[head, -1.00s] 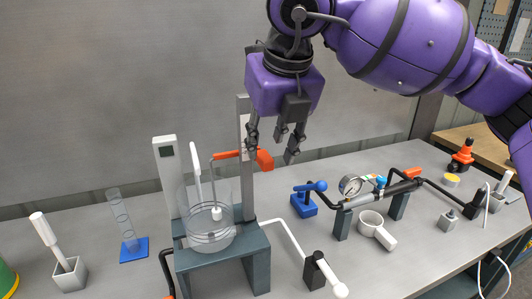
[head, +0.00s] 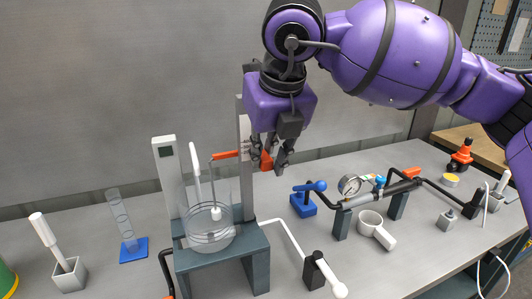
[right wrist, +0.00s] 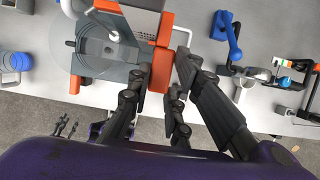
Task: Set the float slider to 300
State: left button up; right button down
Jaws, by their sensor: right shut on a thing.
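In the right wrist view the fingers (right wrist: 162,73) stand on either side of the orange block (right wrist: 160,79). The scale marks cannot be read. Small dark fingers, apparently my left gripper (right wrist: 66,126), show far off at the lower left; their opening is unclear.
A blue-handled valve (head: 304,205), a pressure gauge (head: 350,186) on a pipe, and a white cup with a handle (head: 371,228) stand right of the post. A white-handled lever (head: 340,290) is at the front. A cylinder on a blue base (head: 133,249) stands left.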

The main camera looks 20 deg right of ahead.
jog(key=shift+r+p, duration=0.55)
jog(key=shift+r, duration=0.2)
jog(key=shift+f, duration=0.15)
jog(key=c, duration=1.6)
grip_release()
jog(key=v, duration=1.2)
